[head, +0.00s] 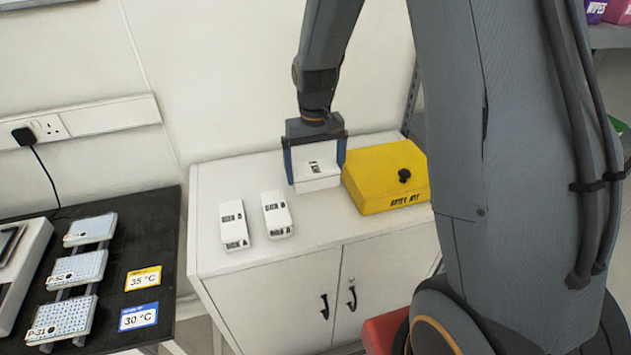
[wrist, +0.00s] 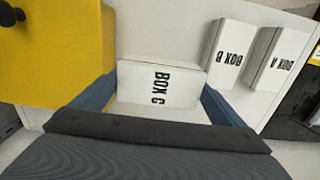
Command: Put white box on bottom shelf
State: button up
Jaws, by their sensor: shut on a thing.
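A white box labelled BOX C (wrist: 172,84) sits between the fingers of my gripper (wrist: 160,100), with a blue finger against each end. In the head view the same box (head: 318,184) shows under my gripper (head: 316,170), at the cabinet top just left of the yellow case. My gripper is shut on it. I cannot tell whether the box touches the cabinet top. Two more white boxes, BOX B (head: 276,214) and BOX A (head: 234,226), lie to the left on the cabinet; BOX B (wrist: 229,55) and BOX A (wrist: 277,58) also show in the wrist view.
A yellow spill kit case (head: 385,178) stands close beside the held box. The white cabinet (head: 270,300) has shut doors. A black bench (head: 150,225) with plates and temperature signs is at left. A shelf (head: 610,38) with wipes packs shows at the upper right, partly behind my arm.

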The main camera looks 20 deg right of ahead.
jog(key=shift+f+p, duration=0.8)
jog(key=shift+f, duration=2.15)
jog(key=shift+f, duration=0.2)
jog(key=o, duration=0.9)
jog(key=shift+r, duration=0.15)
